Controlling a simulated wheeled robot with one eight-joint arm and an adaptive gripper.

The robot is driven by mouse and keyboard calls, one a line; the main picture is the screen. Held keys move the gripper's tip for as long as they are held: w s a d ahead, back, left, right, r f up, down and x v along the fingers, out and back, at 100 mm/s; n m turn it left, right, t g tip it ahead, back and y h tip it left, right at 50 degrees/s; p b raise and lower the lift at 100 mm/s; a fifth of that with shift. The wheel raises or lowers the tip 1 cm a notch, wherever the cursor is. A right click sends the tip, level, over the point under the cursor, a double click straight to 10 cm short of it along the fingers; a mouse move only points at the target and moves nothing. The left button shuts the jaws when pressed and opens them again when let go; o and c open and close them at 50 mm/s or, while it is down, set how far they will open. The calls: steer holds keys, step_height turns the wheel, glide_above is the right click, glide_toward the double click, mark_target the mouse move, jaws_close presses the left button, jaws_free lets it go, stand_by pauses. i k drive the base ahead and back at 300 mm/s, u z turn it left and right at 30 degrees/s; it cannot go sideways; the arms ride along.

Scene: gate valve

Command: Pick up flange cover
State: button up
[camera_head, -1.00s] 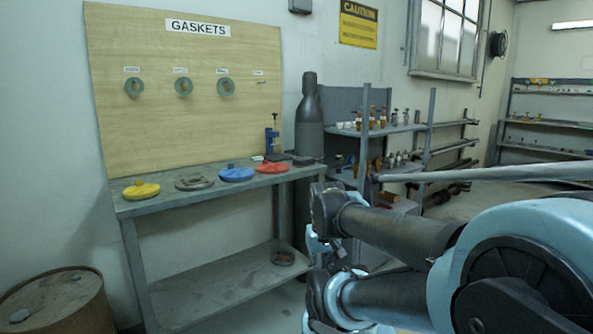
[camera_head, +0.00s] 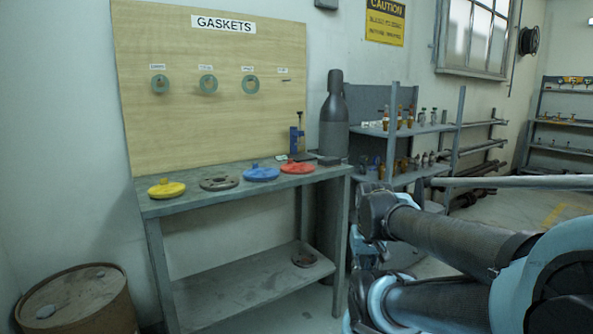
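Three round flange covers lie on the top of the grey metal table (camera_head: 222,198): a yellow one (camera_head: 166,189) at the left end, a blue one (camera_head: 261,173) and a red one (camera_head: 297,167) to the right. Each has a small raised knob. A bare grey-brown flange ring (camera_head: 219,183) lies between the yellow and blue covers. My arm fills the lower right of the view, to the right of the table. My gripper's fingers cannot be made out, so I cannot tell its state. No cover is seen in it.
A gasket board (camera_head: 200,110) stands behind the table. A dark gas cylinder (camera_head: 334,120) and a parts shelf (camera_head: 413,128) stand to the right. A rusty barrel (camera_head: 78,300) is at the lower left. Another ring (camera_head: 304,259) lies on the lower shelf.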

mark_target(290, 168)
steer(key=i, duration=0.9)
